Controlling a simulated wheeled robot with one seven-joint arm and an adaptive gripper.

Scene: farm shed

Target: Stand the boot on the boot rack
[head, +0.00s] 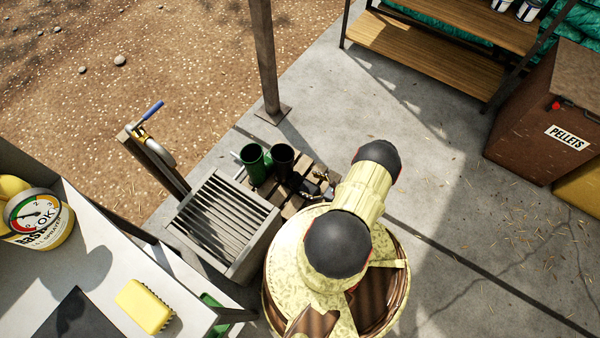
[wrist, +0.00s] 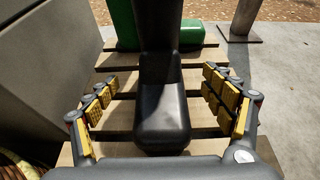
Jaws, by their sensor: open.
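A dark boot (wrist: 162,108) stands upright on pale wooden slats, its toe towards my wrist camera; its open top (head: 283,155) shows in the head view. A green boot (wrist: 124,22) stands just beyond it, and its top (head: 252,157) is left of the dark one in the head view. The slatted wooden boot rack (wrist: 112,125) lies low under both boots; its slats (head: 293,203) are partly hidden by my arm in the head view. My gripper (wrist: 162,85) is open, with one finger each side of the dark boot's foot and gaps between.
A grey basin with a slatted grate (head: 222,225) stands close left of the rack, with a blue-handled tap (head: 150,115) beyond. A metal post (head: 264,60) rises behind. A table with a yellow brush (head: 145,305) is at lower left. Concrete floor (head: 420,150) is clear to the right.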

